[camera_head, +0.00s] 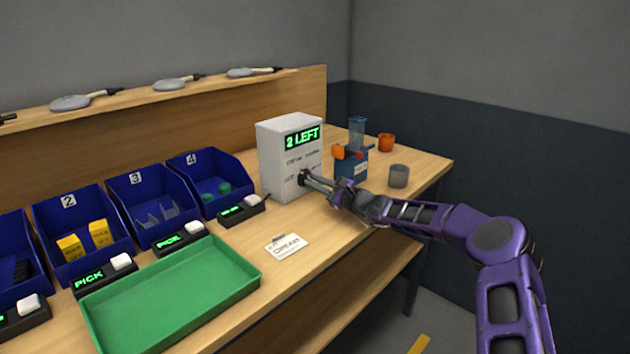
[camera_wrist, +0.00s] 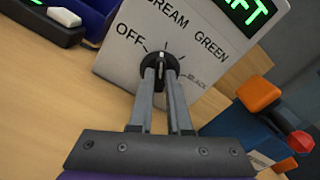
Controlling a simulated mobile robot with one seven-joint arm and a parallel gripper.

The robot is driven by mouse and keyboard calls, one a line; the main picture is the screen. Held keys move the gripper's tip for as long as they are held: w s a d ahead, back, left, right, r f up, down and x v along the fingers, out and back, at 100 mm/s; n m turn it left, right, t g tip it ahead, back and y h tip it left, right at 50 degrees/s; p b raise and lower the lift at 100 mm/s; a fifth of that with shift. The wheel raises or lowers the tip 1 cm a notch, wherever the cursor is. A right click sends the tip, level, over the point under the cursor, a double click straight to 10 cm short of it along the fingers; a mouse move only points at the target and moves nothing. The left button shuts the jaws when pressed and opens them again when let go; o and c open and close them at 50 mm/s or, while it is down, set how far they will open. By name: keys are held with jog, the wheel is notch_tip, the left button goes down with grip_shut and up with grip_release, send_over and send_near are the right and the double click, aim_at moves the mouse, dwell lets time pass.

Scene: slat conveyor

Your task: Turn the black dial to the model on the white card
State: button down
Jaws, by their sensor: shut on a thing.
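The black dial (camera_wrist: 160,63) is on the front of a white box (camera_head: 275,160). In the wrist view its labels read OFF, CREAM, GREEN and BLACK. My gripper (camera_wrist: 162,76) is shut on the dial, a finger on each side. In the head view my gripper (camera_head: 308,178) reaches the box from the right and hides most of the dial. The white card (camera_head: 287,246) lies on the bench and appears to read CREAM.
The box's green display (camera_head: 302,138) reads 2 LEFT. A green tray (camera_head: 252,284) and blue bins (camera_head: 123,196) are to the left. A blue device (camera_head: 351,166), grey cup (camera_head: 399,176) and orange cup (camera_head: 386,142) stand right of the box, close to my arm.

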jog(key=shift+m, duration=0.6)
jog(key=c, duration=0.9)
grip_release()
jog(key=shift+o, duration=0.2)
jog(key=shift+d, duration=0.1)
jog(key=p+v, duration=0.1)
jog(key=v, duration=1.6)
jog(key=shift+s, duration=0.15)
